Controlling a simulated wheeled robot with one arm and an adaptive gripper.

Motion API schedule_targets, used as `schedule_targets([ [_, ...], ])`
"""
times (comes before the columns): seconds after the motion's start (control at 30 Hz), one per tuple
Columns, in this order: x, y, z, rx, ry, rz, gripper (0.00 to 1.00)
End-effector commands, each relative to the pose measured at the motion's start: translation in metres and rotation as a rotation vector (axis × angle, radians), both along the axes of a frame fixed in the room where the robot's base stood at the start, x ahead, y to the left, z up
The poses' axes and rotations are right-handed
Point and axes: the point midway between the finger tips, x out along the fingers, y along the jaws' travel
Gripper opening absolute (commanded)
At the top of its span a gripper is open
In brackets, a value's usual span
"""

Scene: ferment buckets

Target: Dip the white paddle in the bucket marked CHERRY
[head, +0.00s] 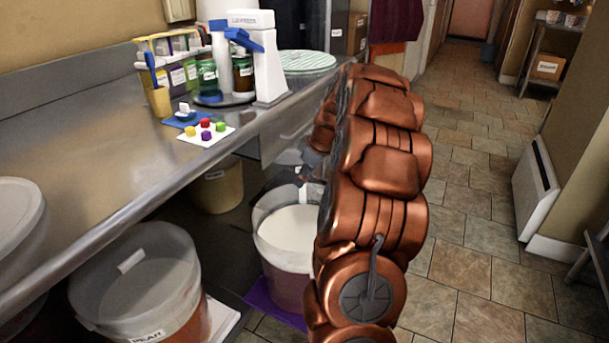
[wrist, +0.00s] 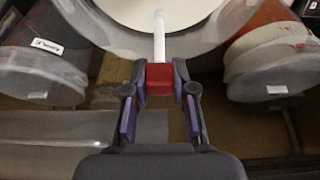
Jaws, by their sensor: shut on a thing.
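My gripper (wrist: 160,84) is shut on the red grip (wrist: 159,76) of a paddle. The paddle's white shaft (wrist: 159,38) points away from the jaws, in front of the pale round top of a bucket (wrist: 118,38). Its far end cannot be made out. In the head view my arm mostly hides the gripper, above or beside an open-looking bucket (head: 284,262) with a white round surface and pinkish lower part. No label shows on this bucket, so I cannot tell whether it is CHERRY. I cannot tell whether the paddle is inside it.
A steel counter (head: 130,150) overhangs the buckets. A purple mat (head: 262,296) lies under the middle bucket. A bucket with orange-red contents (wrist: 270,35) stands at right in the wrist view.

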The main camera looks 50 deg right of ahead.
Motion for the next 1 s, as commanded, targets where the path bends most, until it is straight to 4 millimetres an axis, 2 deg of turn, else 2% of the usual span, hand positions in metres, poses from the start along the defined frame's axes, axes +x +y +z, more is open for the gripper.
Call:
schedule_targets([
  [1.0, -0.002, -0.001, -0.084, 0.004, 0.003, -0.003, 0.0],
])
